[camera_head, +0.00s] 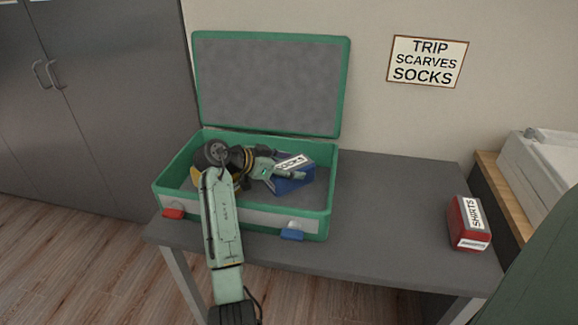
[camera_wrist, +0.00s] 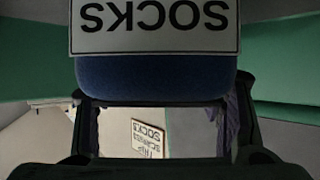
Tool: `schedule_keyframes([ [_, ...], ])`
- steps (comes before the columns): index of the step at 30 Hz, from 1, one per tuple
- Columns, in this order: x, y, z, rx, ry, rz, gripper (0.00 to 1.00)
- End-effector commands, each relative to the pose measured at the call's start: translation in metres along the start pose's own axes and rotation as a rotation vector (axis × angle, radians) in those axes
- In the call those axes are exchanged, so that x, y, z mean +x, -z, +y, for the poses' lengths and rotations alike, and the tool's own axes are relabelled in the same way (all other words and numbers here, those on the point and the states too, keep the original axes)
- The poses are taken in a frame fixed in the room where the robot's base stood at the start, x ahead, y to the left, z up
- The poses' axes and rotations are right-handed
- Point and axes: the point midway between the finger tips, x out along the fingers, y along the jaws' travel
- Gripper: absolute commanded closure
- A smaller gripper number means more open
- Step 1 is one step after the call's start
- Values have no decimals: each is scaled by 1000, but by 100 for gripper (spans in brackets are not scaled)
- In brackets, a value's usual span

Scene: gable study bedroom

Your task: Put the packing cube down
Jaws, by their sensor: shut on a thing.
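The packing cube (camera_head: 291,182) is blue with a white label reading SOCKS. It is inside the open green suitcase (camera_head: 327,195), toward the right side of its base. My gripper (camera_head: 287,176) reaches into the suitcase and is shut on the cube. In the wrist view the blue cube (camera_wrist: 155,78) fills the top, its label upside down. Whether the cube's underside touches the suitcase floor cannot be told. My arm hides the left part of the suitcase's inside, where a yellowish thing partly shows.
The suitcase lies on a grey table (camera_head: 390,215), its lid upright behind. A red SHIRTS cube (camera_head: 469,224) stands at the table's right end. Bare tabletop lies between them. A wall sign (camera_head: 428,62) reads TRIP, SCARVES, SOCKS. A grey cabinet (camera_head: 110,90) stands at left.

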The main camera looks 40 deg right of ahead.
Motion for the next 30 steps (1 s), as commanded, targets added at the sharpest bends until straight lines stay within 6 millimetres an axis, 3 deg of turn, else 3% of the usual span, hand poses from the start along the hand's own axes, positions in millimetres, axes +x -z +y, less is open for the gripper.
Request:
schedule_keyframes([
  [4,1,-2,0,0,0,1,73],
  [5,1,-2,0,0,-1,0,36],
  [13,1,-2,0,-1,-1,0,18],
  [25,-2,0,0,0,1,0,17],
  [30,-27,-2,-1,0,5,1,17],
])
